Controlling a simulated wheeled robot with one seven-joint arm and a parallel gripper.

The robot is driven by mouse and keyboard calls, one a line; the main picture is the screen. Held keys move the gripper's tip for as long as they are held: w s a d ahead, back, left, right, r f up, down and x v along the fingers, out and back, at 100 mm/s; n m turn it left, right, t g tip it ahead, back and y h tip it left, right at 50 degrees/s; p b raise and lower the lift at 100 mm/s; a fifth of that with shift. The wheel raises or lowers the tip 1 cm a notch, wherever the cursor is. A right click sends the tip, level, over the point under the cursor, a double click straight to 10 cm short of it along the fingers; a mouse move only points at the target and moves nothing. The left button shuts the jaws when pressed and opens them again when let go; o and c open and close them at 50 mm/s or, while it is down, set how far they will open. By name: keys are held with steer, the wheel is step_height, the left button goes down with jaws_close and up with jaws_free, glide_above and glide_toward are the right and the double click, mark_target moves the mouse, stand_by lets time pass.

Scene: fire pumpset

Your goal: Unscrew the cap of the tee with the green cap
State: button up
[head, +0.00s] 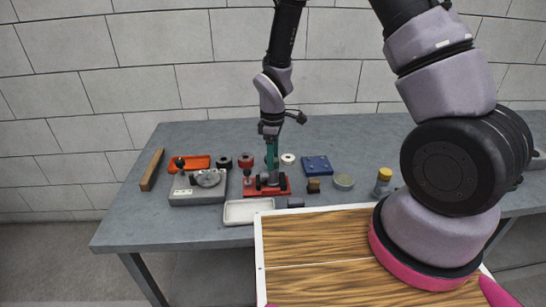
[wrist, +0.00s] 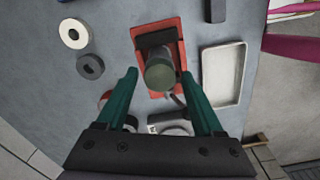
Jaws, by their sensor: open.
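The tee with the dull green cap (wrist: 160,74) sits in a red fixture (wrist: 142,38) on the bench. In the wrist view the cap's round top faces the camera. My gripper (wrist: 159,72) is open, its two green fingers apart on either side of the cap in that view. I cannot tell whether they touch it or how far above it they are. In the head view my gripper (head: 271,158) points down over the red fixture (head: 281,187), and it partly hides the tee there.
A white tray (head: 233,219) lies in front of the fixture, and a grey device (head: 185,198) stands to its left. A blue block (head: 317,163), a green disc (head: 343,182) and a yellow-topped jar (head: 384,175) stand to the right. A wooden board (head: 315,248) fills the foreground.

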steer(key=m, duration=1.4)
steer(key=shift+m, duration=0.3)
steer(key=m, duration=0.5)
steer(key=shift+c, duration=0.3)
jaws_close()
steer(key=n, duration=0.4)
steer(key=shift+n, duration=0.4)
